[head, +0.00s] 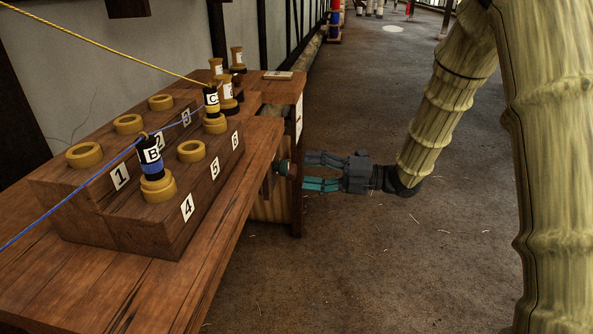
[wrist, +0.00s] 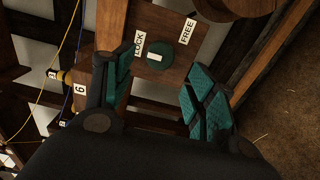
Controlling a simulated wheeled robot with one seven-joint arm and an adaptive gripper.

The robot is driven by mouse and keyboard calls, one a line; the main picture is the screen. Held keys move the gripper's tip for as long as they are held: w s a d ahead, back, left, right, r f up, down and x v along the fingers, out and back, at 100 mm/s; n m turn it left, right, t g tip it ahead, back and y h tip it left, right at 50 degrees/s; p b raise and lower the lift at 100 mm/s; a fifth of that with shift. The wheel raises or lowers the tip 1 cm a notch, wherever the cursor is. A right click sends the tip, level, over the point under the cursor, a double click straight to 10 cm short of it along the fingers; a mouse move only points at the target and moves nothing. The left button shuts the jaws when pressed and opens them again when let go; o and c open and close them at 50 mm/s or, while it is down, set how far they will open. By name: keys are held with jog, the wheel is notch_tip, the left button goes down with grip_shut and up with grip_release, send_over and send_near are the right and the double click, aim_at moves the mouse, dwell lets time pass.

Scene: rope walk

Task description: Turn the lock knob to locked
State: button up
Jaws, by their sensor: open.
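The lock knob (wrist: 160,49) is a round dark green knob with a white mark. It sits on a wooden panel (wrist: 168,73) between a LOCK label (wrist: 139,43) and a FREE label (wrist: 187,31). In the head view the knob (head: 284,167) sticks out from the bench side. My gripper (head: 306,172) is open, with teal pads facing the knob. In the wrist view my gripper (wrist: 160,72) has one finger on each side of the knob; I cannot tell whether they touch it.
A wooden bench (head: 225,235) carries a stepped rack (head: 150,232) with numbered yellow rings and spools marked B and C. A blue rope (head: 70,193) and a yellow rope (head: 110,38) run to them. The floor (head: 400,270) to the right is clear.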

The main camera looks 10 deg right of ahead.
jog(key=v, duration=0.6)
jog(key=shift+d, duration=0.1)
dwell(0.3)
jog(key=s+a+f+m+t+h, duration=0.15)
jog(key=f+m+h, duration=0.35)
jog(key=f+m, duration=0.65)
jog(key=s+a+f+m+t+h, duration=0.15)
jog(key=f+m+h, duration=0.35)
jog(key=f, duration=1.1)
jog(key=s+f+m+g+h, duration=0.55)
jog(key=s+f+m, duration=0.55)
jog(key=s+f, duration=0.9)
jog(key=s+m+g+h, duration=0.1)
jog(key=s+m+g, duration=0.4)
jog(key=s, duration=1.1)
notch_tip(320, 180, up, 29)
jog(key=w+p, duration=0.1)
jog(key=p, duration=2.8)
jog(key=shift+a+p, duration=0.25)
jog(key=shift+p, duration=0.15)
